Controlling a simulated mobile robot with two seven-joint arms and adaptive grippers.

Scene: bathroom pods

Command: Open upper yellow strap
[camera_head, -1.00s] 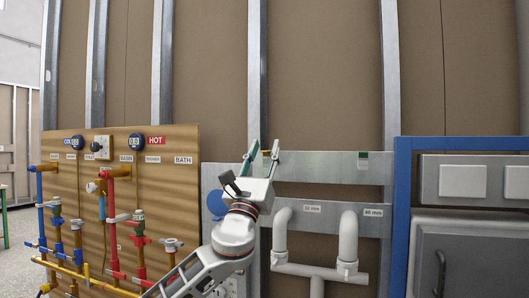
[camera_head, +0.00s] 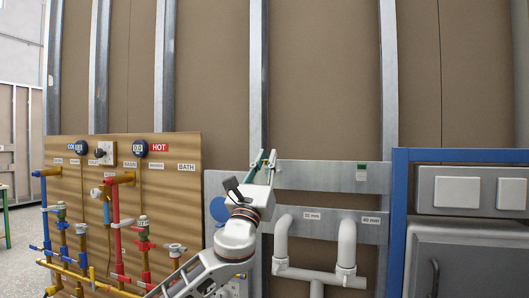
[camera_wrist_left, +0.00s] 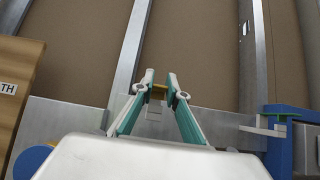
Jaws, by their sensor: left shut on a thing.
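My left gripper (camera_head: 267,155) is up against the steel stud in the middle of the head view, at the top of the grey metal plate. In the left wrist view, its teal and grey fingers (camera_wrist_left: 160,78) are closed in on a small yellow strap (camera_wrist_left: 158,88), which sits between them near the tips. The strap lies across the stud, above a small pale tag. In the head view the strap is too small and covered to make out clearly. My right gripper is not in view.
A wooden board (camera_head: 180,195) with red, blue and yellow pipes and valves stands left of my arm. White drain pipes (camera_head: 346,245) are mounted to the right. A blue-framed grey cabinet (camera_head: 465,240) stands at far right. The brown wall above is clear.

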